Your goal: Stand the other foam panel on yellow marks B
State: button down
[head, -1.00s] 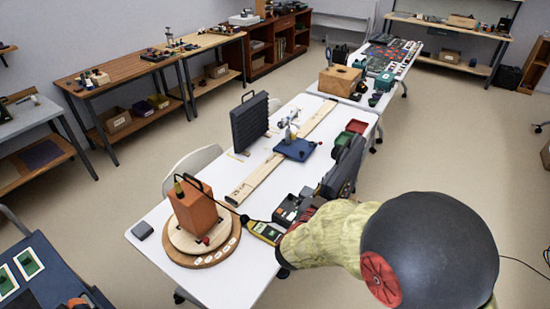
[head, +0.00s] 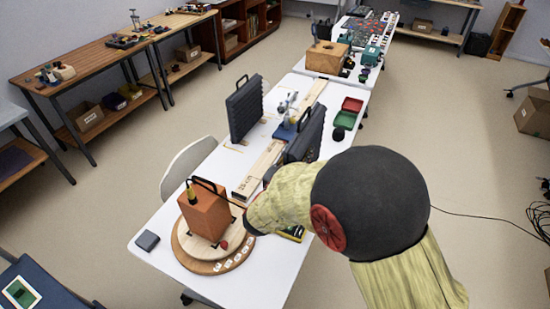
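One dark ribbed foam panel (head: 245,108) with a top handle stands upright on the far left side of the white table. The other dark foam panel (head: 307,136), also with a handle, is near the table's middle, in front of the blue-based device. My arm hides its lower part, so I cannot tell whether it touches the table or is held. Small yellowish marks (head: 235,149) show faintly by the standing panel's foot; no letter is readable.
An orange speaker box (head: 207,211) stands on a round wooden turntable (head: 217,265) at the near end. A long wooden plank (head: 259,170) runs along the white table (head: 150,262). Red (head: 352,104) and green (head: 345,120) trays lie at its right edge.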

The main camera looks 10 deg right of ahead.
jog(key=w+a+f+b, duration=0.6)
jog(key=w+a+f, duration=0.1)
jog(key=f, duration=0.4)
jog(key=shift+w+f, duration=0.3)
jog(key=shift+w, duration=0.55)
jog(key=shift+f, duration=0.15)
jog(key=c, duration=1.3)
grip_release()
jog(key=shift+d, duration=0.1)
jog(key=shift+c, duration=0.2)
